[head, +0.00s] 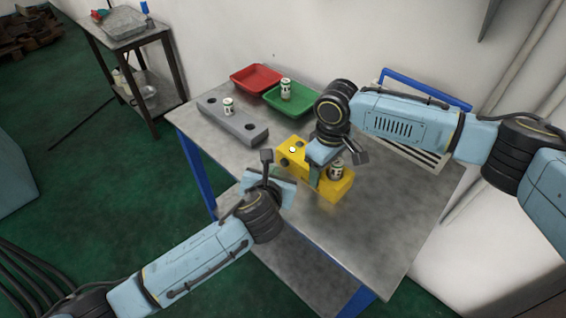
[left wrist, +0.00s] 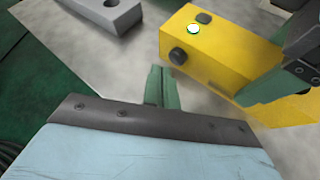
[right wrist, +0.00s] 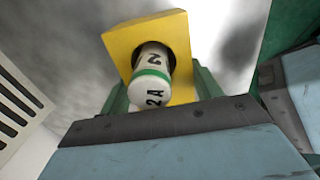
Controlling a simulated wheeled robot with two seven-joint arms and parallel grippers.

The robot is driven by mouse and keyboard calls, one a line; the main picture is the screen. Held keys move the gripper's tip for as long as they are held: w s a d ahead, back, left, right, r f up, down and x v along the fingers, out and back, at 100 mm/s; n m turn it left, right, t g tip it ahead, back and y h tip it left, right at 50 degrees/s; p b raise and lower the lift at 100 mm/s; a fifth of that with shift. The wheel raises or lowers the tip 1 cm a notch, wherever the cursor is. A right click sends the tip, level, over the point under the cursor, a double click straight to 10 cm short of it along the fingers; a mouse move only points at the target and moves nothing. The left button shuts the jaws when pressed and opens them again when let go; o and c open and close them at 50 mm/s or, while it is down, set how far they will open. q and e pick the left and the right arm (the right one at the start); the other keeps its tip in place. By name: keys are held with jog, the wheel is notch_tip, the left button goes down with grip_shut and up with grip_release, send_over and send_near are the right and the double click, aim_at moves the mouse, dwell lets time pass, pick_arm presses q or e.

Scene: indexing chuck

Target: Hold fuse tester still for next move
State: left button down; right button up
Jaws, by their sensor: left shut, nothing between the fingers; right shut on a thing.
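The fuse tester is a yellow block (head: 342,188) on the metal table; it also shows in the left wrist view (left wrist: 222,58) and right wrist view (right wrist: 122,44). On it are a white lamp (head: 292,149) with a green rim and a dark knob (left wrist: 177,55). A white fuse (right wrist: 151,78) with a green band, marked 2A, sits in its far-right end. My right gripper (head: 317,174) is shut across the tester's body, one finger on each side. My left gripper (left wrist: 161,87) is shut and empty, beside the tester's knob end, apart from it.
A grey block (head: 245,130) with holes holds one fuse (head: 228,106). Behind it are a red tray (head: 256,76) and a green tray (head: 302,103) with a fuse (head: 286,87). The table's front right is clear. A white wall stands behind.

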pick_arm(q)
jog(key=shift+s+a, duration=1.65)
jog(key=shift+a, duration=0.2)
dwell(0.5)
pick_arm(e)
jog(key=o, duration=1.2)
